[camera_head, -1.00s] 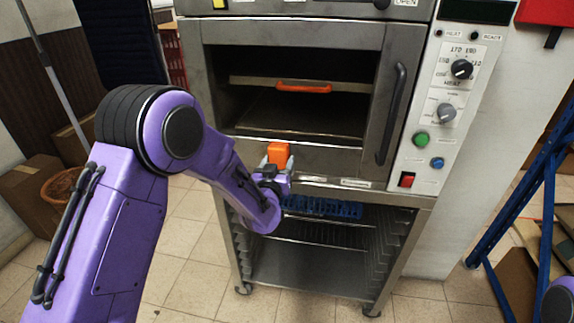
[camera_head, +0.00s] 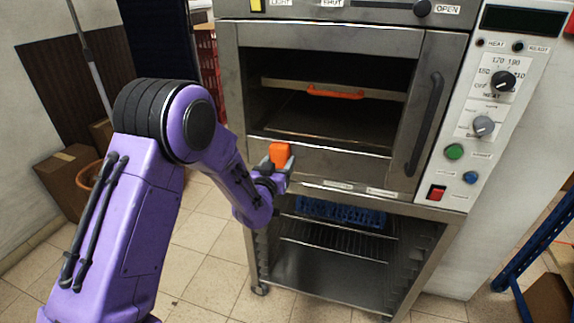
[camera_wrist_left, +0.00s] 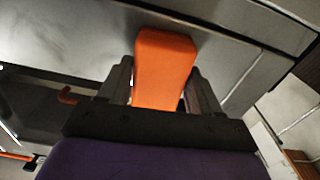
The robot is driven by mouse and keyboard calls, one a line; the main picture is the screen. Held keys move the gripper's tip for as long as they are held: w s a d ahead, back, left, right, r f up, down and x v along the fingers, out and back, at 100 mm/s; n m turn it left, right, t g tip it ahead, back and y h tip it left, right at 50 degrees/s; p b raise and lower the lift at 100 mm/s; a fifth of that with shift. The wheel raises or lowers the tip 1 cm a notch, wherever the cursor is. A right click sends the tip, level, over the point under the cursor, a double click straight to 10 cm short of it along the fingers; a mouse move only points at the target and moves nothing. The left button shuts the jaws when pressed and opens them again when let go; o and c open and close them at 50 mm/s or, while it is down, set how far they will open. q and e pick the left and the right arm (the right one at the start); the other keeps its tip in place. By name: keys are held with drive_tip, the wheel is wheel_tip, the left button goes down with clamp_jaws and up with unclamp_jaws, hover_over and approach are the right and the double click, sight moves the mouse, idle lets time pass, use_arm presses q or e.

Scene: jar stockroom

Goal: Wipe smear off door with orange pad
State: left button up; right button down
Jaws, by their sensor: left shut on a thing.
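The oven door (camera_head: 330,163) is a grey metal frame around a dark window, with a black upright handle (camera_head: 425,123) at its right. My left gripper (camera_head: 275,170) is shut on the orange pad (camera_head: 280,153), in front of the door's lower left part. In the left wrist view the pad (camera_wrist_left: 165,65) stands between the two fingers (camera_wrist_left: 162,88), its far end close to grey metal. I cannot tell whether it touches the metal. No smear can be made out clearly; the pad and gripper cover part of the lower frame. My right gripper is out of view.
An orange handle (camera_head: 336,92) shows behind the window. A control panel (camera_head: 487,110) with knobs and buttons is right of the door. Below is an open rack (camera_head: 330,283) with a blue basket (camera_head: 340,213). Cardboard boxes (camera_head: 68,180) stand at left; a blue frame (camera_head: 535,245) stands at right.

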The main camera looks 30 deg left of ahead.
use_arm(q)
drive_tip(key=shift+s+a, duration=0.1)
drive_tip(key=shift+a, duration=0.45)
drive_tip(key=v, duration=0.6)
drive_tip(key=shift+d, duration=0.15)
drive_tip(key=v, duration=0.3)
idle(0.5)
drive_tip(key=x, duration=0.7)
drive_tip(key=shift+f, duration=0.2)
